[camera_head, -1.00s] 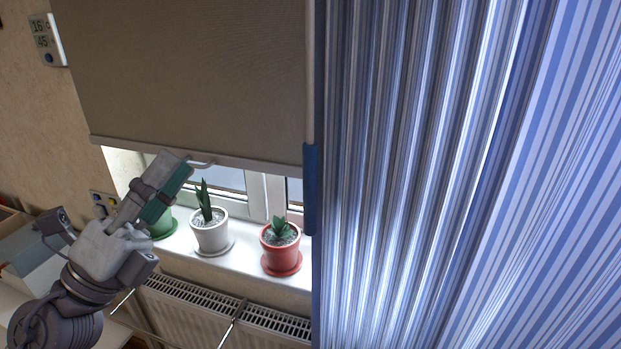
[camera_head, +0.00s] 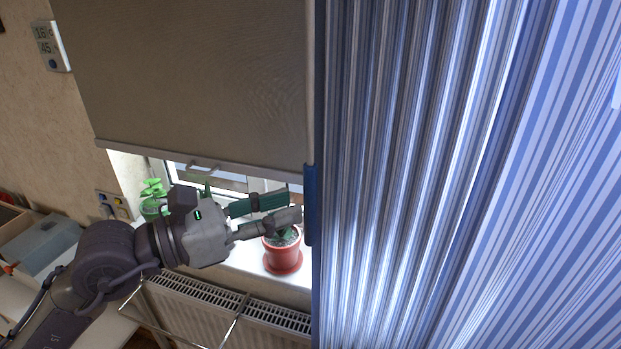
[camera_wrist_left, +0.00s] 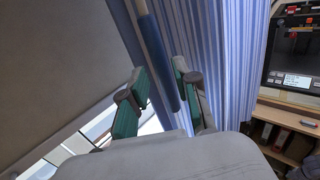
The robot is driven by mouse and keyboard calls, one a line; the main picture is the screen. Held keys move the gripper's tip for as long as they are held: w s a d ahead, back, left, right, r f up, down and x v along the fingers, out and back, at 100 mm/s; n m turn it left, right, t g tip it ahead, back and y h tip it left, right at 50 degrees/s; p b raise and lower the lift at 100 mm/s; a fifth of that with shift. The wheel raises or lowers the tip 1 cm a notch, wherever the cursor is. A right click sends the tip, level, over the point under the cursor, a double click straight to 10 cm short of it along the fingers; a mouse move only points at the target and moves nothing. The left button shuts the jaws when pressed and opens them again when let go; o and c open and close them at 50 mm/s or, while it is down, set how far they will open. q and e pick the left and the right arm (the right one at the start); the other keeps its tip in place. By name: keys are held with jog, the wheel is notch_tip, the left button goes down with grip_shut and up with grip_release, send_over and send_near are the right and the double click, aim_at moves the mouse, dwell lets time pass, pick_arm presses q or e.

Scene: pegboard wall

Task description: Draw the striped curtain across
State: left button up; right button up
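The blue striped curtain (camera_head: 420,170) hangs in folds over the right half of the head view; it also shows in the left wrist view (camera_wrist_left: 228,45). A pale rod with a blue grip (camera_head: 311,190) hangs upright along its left edge. My left gripper (camera_head: 294,205) points right, its fingertips just left of the blue grip. In the left wrist view, its two fingers (camera_wrist_left: 160,72) are apart, with the blue grip (camera_wrist_left: 156,45) in the gap between them. I cannot tell whether they touch it. My right gripper is not in view.
A beige roller blind (camera_head: 190,80) hangs above the window. Below my left gripper, a red pot (camera_head: 283,262) stands on the white sill, and a green plant (camera_head: 152,190) is further left. A radiator (camera_head: 200,310) runs underneath. A screen (camera_wrist_left: 296,45) stands right of the curtain.

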aim_at(310, 243)
pick_arm(q)
jog(key=p+x, duration=0.1)
jog(key=x, duration=0.3)
jog(key=shift+r, duration=0.15)
jog(key=shift+w+d+p, duration=0.25)
jog(key=shift+d+p, duration=0.05)
jog(key=shift+d, duration=0.15)
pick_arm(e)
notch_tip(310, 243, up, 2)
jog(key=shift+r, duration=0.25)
pick_arm(q)
grip_shut()
